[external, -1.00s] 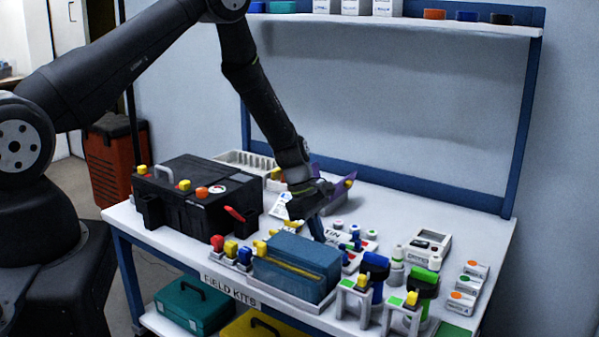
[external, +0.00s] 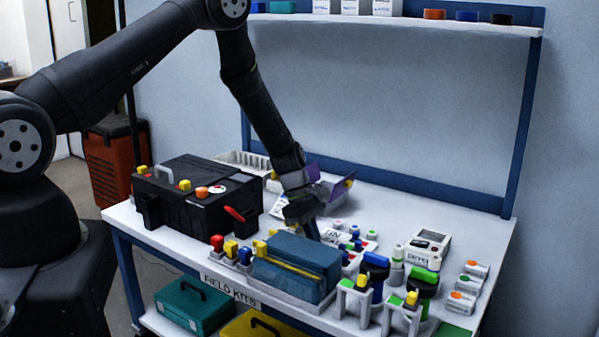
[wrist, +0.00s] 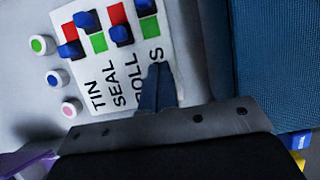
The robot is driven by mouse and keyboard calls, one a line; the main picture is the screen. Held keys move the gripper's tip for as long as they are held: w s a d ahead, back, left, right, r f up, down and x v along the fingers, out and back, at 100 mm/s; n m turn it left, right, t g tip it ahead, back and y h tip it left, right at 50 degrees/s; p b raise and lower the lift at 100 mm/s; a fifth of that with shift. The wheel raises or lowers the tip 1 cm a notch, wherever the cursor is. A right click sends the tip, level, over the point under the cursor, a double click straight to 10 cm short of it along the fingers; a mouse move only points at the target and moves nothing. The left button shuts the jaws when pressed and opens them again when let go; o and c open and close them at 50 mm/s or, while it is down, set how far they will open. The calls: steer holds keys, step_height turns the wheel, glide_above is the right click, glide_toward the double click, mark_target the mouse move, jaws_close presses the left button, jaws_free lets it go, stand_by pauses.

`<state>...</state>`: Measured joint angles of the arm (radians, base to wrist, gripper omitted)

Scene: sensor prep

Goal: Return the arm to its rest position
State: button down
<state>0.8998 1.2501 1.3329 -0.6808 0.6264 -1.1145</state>
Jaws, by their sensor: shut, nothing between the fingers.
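My gripper (external: 312,232) is shut and empty, pointing down over the middle of the workbench (external: 160,230), just behind the blue fabric case (external: 300,262). In the wrist view its blue fingers (wrist: 158,88) are together above a white card (wrist: 100,75) lettered "TIN", "SEAL" and a partly covered third word. The blue case (wrist: 280,60) shows at the right of that view, apart from the fingers. My arm reaches out from the left over a black box (external: 190,195).
A purple holder (external: 335,190) stands close behind my gripper. Blue and green-topped tools stand in white stands (external: 355,300) at the front right. A meter (external: 430,243) and small labelled boxes (external: 463,302) lie further right. A shelf (external: 400,22) spans the back.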

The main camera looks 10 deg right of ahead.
steer(key=shift+s+d+r, duration=0.25)
steer(key=shift+s+d, duration=0.35)
steer(key=shift+d, duration=0.05)
steer(key=v, duration=0.9)
steer(key=x, duration=0.9)
steer(key=shift+f, duration=0.3)
steer(key=w+a, duration=0.1)
steer(key=w+a+r, duration=0.1)
steer(key=shift+w+a, duration=0.3)
steer(key=shift+w, duration=0.05)
steer(key=v, duration=0.9)
steer(key=s+d+r+m+t+y, duration=0.1)
steer(key=s+d+r+m, duration=0.2)
steer(key=r+m, duration=0.35)
steer(key=s+d+r+m+t+y, duration=0.1)
steer(key=s+d+r+m, duration=0.15)
steer(key=r+m, duration=0.45)
steer(key=s+d+r+m+t+y, duration=0.1)
steer(key=s+d+r+m, duration=0.3)
steer(key=r, duration=0.5)
step_height(320, 180, down, 9)
steer(key=w+a, duration=0.1)
steer(key=shift+a, duration=0.25)
steer(key=shift+w+m, duration=0.15)
steer(key=shift+m, duration=0.1)
